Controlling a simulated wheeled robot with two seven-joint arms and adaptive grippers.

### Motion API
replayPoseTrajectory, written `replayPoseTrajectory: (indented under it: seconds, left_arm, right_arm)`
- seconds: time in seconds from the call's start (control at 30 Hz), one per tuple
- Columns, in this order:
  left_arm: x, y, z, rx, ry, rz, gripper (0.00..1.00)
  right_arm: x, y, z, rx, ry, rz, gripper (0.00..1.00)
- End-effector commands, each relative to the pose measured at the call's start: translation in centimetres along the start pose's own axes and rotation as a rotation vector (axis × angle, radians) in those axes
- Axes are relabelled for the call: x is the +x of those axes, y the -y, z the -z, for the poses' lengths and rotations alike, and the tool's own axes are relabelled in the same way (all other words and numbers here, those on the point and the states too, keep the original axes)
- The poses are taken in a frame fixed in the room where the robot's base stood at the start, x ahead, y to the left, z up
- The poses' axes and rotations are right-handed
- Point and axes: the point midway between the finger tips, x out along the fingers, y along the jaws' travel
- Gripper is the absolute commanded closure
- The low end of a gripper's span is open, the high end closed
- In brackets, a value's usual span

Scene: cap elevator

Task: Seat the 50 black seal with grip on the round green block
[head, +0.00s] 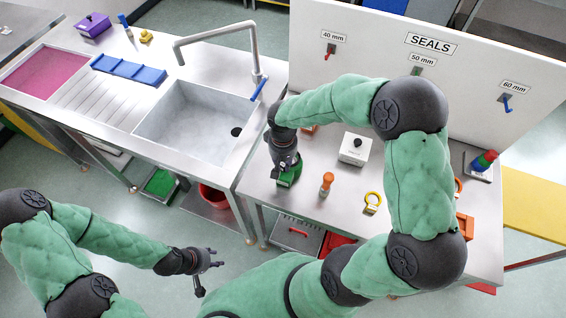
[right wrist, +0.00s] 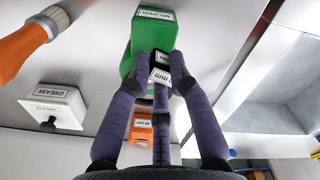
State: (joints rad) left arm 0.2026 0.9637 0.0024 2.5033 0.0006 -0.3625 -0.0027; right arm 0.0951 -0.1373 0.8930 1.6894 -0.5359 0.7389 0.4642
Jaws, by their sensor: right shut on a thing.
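The green block (head: 286,182) stands near the left edge of the right-hand table. It fills the upper middle of the right wrist view (right wrist: 152,32), with a white label on it. My right gripper (head: 285,160) is right over the block. In the right wrist view its three purple fingers (right wrist: 161,66) are closed around a small black piece with a white "mm" label (right wrist: 160,75), probably the black seal. The piece is at the block; the fingers hide whether it touches or is seated. My left gripper (head: 208,275) is open and empty, over the floor in front.
A white grease pot (head: 352,150), an orange-handled brush (head: 326,184) and a yellow ring (head: 372,202) stand right of the block. An orange block (right wrist: 140,131) is behind it. A seals board (head: 430,60) with hooks rises at the back; a sink (head: 195,122) lies left.

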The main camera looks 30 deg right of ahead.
Motion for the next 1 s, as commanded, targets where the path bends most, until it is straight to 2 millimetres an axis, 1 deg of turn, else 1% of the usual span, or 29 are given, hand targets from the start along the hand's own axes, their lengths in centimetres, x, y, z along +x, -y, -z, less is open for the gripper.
replayPoseTrajectory:
  seconds: [1.0]
  left_arm:
    - [0.70, 0.25, 0.03, 0.000, 0.000, 0.000, 0.60]
  right_arm:
    - [0.64, 0.02, -0.02, 0.000, 0.001, 0.000, 1.00]
